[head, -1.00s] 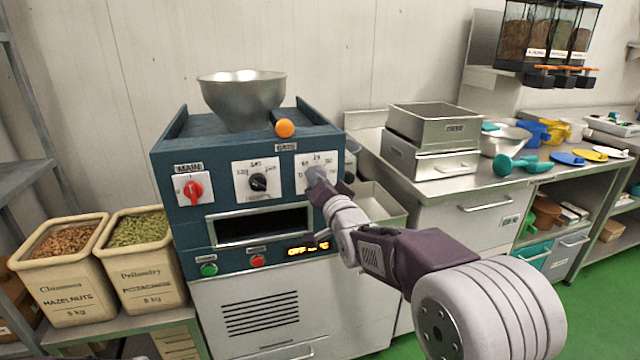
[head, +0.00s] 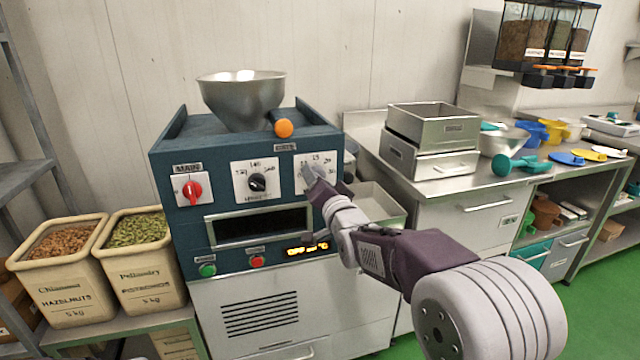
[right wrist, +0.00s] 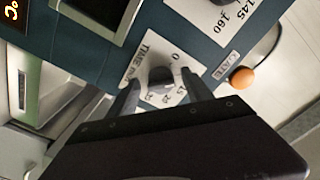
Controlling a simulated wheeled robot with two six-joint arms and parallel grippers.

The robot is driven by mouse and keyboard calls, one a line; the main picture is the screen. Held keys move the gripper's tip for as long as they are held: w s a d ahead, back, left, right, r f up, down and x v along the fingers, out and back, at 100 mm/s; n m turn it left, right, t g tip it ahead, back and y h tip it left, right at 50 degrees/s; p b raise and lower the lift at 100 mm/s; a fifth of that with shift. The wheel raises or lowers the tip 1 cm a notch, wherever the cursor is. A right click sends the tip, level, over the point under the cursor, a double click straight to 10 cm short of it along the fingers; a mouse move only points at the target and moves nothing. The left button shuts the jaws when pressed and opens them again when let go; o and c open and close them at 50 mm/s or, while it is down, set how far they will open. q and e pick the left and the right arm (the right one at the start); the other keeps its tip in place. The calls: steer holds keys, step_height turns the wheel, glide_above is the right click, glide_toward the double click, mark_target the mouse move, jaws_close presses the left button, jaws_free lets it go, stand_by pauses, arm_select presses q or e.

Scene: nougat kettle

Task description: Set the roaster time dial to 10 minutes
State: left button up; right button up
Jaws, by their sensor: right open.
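The time dial's white plate (head: 302,161) is at the right end of the roaster's (head: 200,140) blue front panel. In the head view my right gripper (head: 313,176) is in front of this plate and hides the knob. In the right wrist view the plate (right wrist: 151,49) shows the words TIME MIN, and the dark knob (right wrist: 161,76) lies between the two fingers of my right gripper (right wrist: 163,80). The gripper is open, one finger on each side of the knob. I cannot tell whether they touch it or where its pointer stands. My left gripper is not in view.
A temperature dial (head: 257,182) and a red main switch (head: 193,189) sit left on the same panel. An orange ball (head: 284,128) is above the time plate. Green (head: 208,270) and red (head: 257,261) buttons are below. Metal trays (head: 432,126) stand right.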

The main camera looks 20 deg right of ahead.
steer(key=s, duration=0.9)
steer(key=shift+d+p, duration=0.15)
steer(key=shift+p, duration=0.25)
steer(key=s+f+n+g, duration=0.1)
steer(key=s+f+g, duration=0.35)
steer(key=f, duration=0.65)
steer(key=s+f+n+g, duration=0.25)
steer(key=f+g, duration=0.25)
steer(key=f, duration=0.7)
steer(key=s+f+n+g, duration=0.2)
steer(key=s+f+g, duration=0.2)
steer(key=s, duration=0.4)
steer(key=s+f+n+g, duration=0.3)
steer(key=s+f, duration=0.2)
steer(key=s, duration=0.3)
step_height(320, 180, up, 28)
steer(key=p, duration=2.7)
steer(key=shift+d, duration=0.15)
